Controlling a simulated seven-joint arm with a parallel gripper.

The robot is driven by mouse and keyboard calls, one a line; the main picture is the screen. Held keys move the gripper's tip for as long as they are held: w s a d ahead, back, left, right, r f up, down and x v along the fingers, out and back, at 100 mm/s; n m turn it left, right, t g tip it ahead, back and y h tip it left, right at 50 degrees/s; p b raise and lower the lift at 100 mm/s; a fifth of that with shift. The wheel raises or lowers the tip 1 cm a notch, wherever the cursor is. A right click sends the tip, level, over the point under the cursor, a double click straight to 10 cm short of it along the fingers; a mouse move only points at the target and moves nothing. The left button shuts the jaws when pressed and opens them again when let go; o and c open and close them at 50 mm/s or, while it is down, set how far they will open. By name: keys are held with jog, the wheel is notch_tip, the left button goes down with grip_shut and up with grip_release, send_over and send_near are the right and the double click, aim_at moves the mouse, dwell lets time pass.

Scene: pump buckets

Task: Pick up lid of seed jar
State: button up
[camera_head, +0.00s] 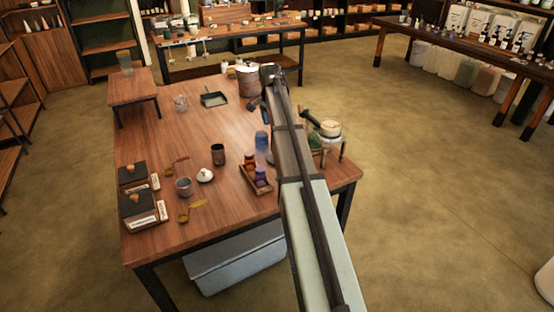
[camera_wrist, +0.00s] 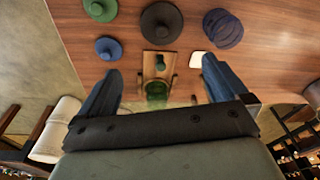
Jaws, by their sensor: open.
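A small white round piece with a knob (camera_head: 205,175), which looks like a lid, lies on the wooden table next to a grey open cup (camera_head: 184,187). I cannot tell for sure whether they are the seed jar and its lid. My gripper (camera_head: 260,116) is open over the table's right part, well apart from the white piece. In the wrist view, the blue fingers of my gripper (camera_wrist: 160,68) are spread, with nothing held. Beyond and between them is a wooden holder (camera_wrist: 157,64) with a green item (camera_wrist: 156,91). My arm hides part of the table.
A dark cup (camera_head: 218,155), a wooden tray of small jars (camera_head: 256,190), and a large lidded bucket (camera_head: 248,78) share the table. Green (camera_wrist: 100,9), black (camera_wrist: 161,22) and blue (camera_wrist: 109,48) round pieces show in the wrist view. The table's middle is mostly clear.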

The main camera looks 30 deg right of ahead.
jog(key=shift+m+g, duration=0.3)
jog(key=shift+m, duration=0.2)
jog(key=f, duration=0.5)
jog(key=w+f, duration=0.1)
jog(key=f, duration=0.4)
jog(key=d+f, duration=0.1)
jog(key=f, duration=0.4)
jog(key=shift+w+d+f, duration=0.1)
jog(key=shift+w, duration=0.1)
jog(key=shift+c, duration=0.4)
jog(key=c, duration=0.6)
jog(key=shift+c, duration=0.2)
